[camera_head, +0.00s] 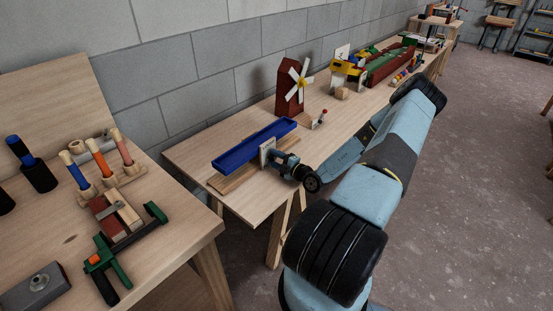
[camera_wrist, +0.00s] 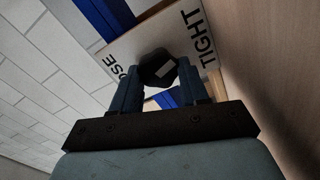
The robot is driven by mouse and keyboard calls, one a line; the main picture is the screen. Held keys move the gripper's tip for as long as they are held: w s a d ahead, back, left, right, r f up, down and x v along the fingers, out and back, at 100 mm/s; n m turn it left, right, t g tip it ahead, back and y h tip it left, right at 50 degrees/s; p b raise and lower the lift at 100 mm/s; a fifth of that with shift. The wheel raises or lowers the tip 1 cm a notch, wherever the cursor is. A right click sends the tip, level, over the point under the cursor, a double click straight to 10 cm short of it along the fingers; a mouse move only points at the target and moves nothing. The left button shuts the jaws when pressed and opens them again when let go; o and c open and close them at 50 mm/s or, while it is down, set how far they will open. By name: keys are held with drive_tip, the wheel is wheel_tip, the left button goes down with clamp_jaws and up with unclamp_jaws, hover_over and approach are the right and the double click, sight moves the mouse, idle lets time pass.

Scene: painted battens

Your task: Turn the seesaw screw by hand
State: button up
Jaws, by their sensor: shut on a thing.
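The seesaw is a long blue trough (camera_head: 256,146) on a wooden base board (camera_head: 225,183), on the middle workbench. A white upright plate (camera_head: 266,151) stands at its near side. In the wrist view the plate (camera_wrist: 197,22) carries the word "TIGHT" and letters ending in "OSE". The seesaw screw has a dark faceted knob (camera_wrist: 157,66) in front of the plate. My gripper (camera_head: 273,161) is at the plate; in the wrist view its two fingers (camera_wrist: 158,82) are on either side of the knob, shut on it. The knob is hidden in the head view.
A red windmill (camera_head: 291,88) with white sails and a small lever block (camera_head: 320,119) stand beyond the seesaw. A nearer bench at left holds a green clamp (camera_head: 104,262) and several coloured-handled tools. The grey block wall runs close behind the seesaw.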

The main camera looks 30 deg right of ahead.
drive_tip(key=o, duration=0.8)
drive_tip(key=shift+s+d+f, duration=0.1)
drive_tip(key=shift+d+f, duration=0.05)
drive_tip(key=shift+f, duration=0.05)
drive_tip(key=shift+o, duration=1.3)
drive_tip(key=shift+r, duration=0.1)
drive_tip(key=v, duration=1.3)
drive_tip(key=shift+s, duration=0.35)
